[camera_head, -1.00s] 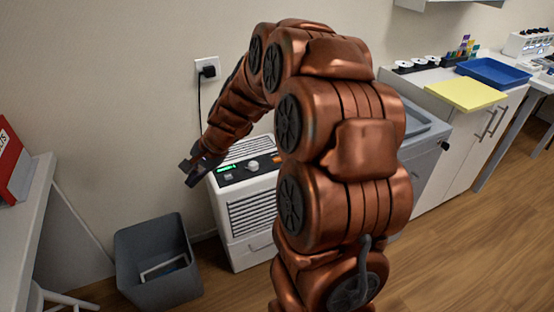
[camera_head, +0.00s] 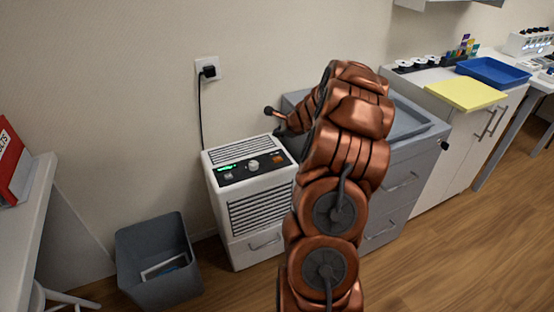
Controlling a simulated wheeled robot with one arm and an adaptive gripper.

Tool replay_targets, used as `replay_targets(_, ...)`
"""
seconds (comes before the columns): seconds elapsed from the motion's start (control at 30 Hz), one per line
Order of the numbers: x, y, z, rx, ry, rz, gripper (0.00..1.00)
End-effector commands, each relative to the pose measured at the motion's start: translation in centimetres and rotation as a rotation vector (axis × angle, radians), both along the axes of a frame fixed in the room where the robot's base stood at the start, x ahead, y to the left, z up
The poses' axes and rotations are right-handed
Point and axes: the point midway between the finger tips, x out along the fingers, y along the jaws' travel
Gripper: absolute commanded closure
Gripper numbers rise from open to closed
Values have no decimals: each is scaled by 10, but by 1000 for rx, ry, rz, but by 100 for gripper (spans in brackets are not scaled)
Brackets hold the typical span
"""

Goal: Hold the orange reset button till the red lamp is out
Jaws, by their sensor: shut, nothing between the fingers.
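A white appliance (camera_head: 262,205) stands on the floor against the wall. Its dark top panel (camera_head: 238,176) carries a green lit display (camera_head: 227,168), a pale round knob (camera_head: 253,165) and the orange button (camera_head: 278,158) at the right end. I make out no lit red lamp on the panel. My gripper (camera_head: 279,131) is small and partly hidden by my arm. It is shut and empty, above and behind the orange button near the appliance's back right corner, and appears apart from the button.
A grey bin (camera_head: 157,245) stands left of the appliance. A black plug and cord (camera_head: 207,72) hang on the wall behind. A grey cabinet (camera_head: 402,165) stands close on the right. A white table (camera_head: 22,215) with a red box is at the far left.

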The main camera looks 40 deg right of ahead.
Motion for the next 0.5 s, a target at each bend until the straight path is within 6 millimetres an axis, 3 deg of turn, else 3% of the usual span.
replay_targets(0.5,0,1,-9,-1,0,3,100)
